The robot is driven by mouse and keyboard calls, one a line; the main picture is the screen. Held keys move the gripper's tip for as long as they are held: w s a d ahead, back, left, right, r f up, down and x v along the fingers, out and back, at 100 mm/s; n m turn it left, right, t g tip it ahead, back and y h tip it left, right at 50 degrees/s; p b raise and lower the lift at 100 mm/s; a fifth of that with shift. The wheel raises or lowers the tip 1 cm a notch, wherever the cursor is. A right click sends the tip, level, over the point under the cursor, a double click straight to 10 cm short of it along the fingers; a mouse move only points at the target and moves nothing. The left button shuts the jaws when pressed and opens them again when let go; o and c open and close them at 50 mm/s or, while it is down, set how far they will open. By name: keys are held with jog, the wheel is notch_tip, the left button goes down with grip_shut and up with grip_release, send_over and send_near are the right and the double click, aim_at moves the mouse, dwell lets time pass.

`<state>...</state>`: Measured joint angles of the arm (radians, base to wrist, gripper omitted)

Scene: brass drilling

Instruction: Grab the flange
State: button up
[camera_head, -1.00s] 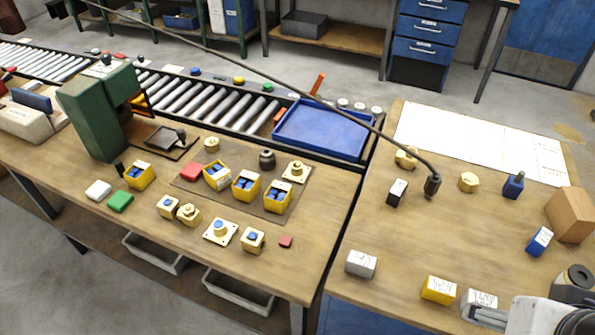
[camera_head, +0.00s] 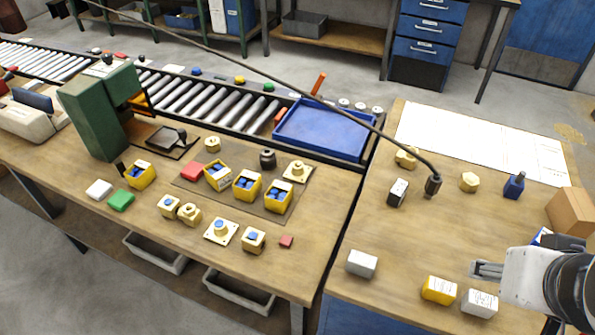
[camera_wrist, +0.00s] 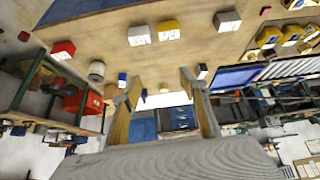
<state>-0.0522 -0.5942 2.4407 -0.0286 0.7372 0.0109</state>
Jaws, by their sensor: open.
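Two brass flange-like parts with square plates and round bosses stand on the left table. One flange (camera_head: 221,231) near the front has a blue centre; the other flange (camera_head: 296,171) sits at the back right corner of a dark mat. My gripper (camera_head: 487,270) is above the right table at the right edge, far to the right of both. Its two fingers are spread and empty, and the wrist view shows a clear gap between them (camera_wrist: 158,80). I cannot make out either flange with certainty in the wrist view.
A yellow block (camera_head: 439,289), a white block (camera_head: 480,303) and a grey block (camera_head: 362,263) lie near my gripper. Yellow boxes with blue contents (camera_head: 247,185) crowd the mat beside the back flange.

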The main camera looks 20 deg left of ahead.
jog(key=w+a+f+n+t+y, duration=0.1)
jog(key=w+a+f, duration=0.1)
jog(key=w+a, duration=0.55)
jog(key=w+a+f+n+t+y, duration=0.15)
jog(key=w+a, duration=0.25)
jog(key=w, duration=0.7)
jog(key=w+a+f+n+t+y, duration=0.1)
jog(key=w+a+f+n, duration=0.15)
jog(key=w+a, duration=0.5)
jog(key=n+y, duration=0.3)
jog(key=y, duration=0.3)
send_near(298, 165)
jog(key=shift+w+a+r, duration=0.1)
jog(key=shift+w+a, duration=0.15)
jog(key=shift+w, duration=0.35)
jog(key=shift+w+a, duration=0.2)
jog(key=shift+w, duration=0.4)
jog(key=shift+s+a+f, duration=0.2)
jog(key=shift+a+f, duration=0.25)
jog(key=shift+a, duration=0.05)
jog(key=shift+x, duration=0.85)
